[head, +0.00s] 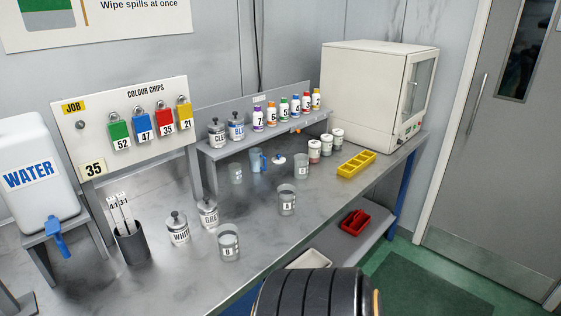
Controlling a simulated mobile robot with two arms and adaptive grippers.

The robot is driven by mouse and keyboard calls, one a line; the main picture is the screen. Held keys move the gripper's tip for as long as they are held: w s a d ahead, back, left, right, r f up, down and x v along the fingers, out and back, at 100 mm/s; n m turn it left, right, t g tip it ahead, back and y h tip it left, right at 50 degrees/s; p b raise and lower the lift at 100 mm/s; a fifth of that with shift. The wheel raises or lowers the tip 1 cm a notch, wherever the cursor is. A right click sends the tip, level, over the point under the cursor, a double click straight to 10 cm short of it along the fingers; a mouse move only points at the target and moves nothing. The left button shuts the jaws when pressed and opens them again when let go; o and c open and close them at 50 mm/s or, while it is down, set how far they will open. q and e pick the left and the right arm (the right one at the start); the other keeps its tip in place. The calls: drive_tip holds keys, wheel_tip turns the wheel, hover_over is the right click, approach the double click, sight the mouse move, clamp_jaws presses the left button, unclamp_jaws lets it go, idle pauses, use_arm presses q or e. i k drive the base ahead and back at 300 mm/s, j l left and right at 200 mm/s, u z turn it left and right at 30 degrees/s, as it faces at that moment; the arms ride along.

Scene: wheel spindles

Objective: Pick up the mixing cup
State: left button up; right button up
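Several clear cups stand upright on the grey workbench (170,279), and I cannot tell which one is the mixing cup. One cup marked B (228,243) is near the front edge. Another cup marked A (287,200) is farther back, right of the middle. A third clear cup (302,166) stands behind it, and a smaller clear cup (236,173) is near the raised shelf. A blue-handled clear jug (258,161) stands beside that smaller cup. Neither of my grippers is in view.
Lidded GRE (208,213) and WHI (178,229) tins stand left of cup B. A dark holder (130,243) with sticks and a water container (36,178) are farther left. A yellow tray (356,164) lies before the white cabinet (372,95). A red caddy (355,222) sits lower right.

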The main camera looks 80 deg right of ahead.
sight(286, 192)
drive_tip(key=z, duration=2.5)
drive_tip(key=u, duration=1.9)
drive_tip(key=z, duration=1.85)
drive_tip(key=i+l+u, duration=0.15)
drive_tip(key=l, duration=0.2)
drive_tip(key=i+l+u, duration=0.15)
drive_tip(key=l, duration=0.2)
drive_tip(key=i+l+u, duration=0.1)
drive_tip(key=l, duration=0.25)
drive_tip(key=i+l+u, duration=0.15)
drive_tip(key=l, duration=0.25)
drive_tip(key=i+l+u, duration=0.15)
drive_tip(key=l, duration=0.25)
drive_tip(key=i+l+u, duration=0.15)
drive_tip(key=l, duration=0.25)
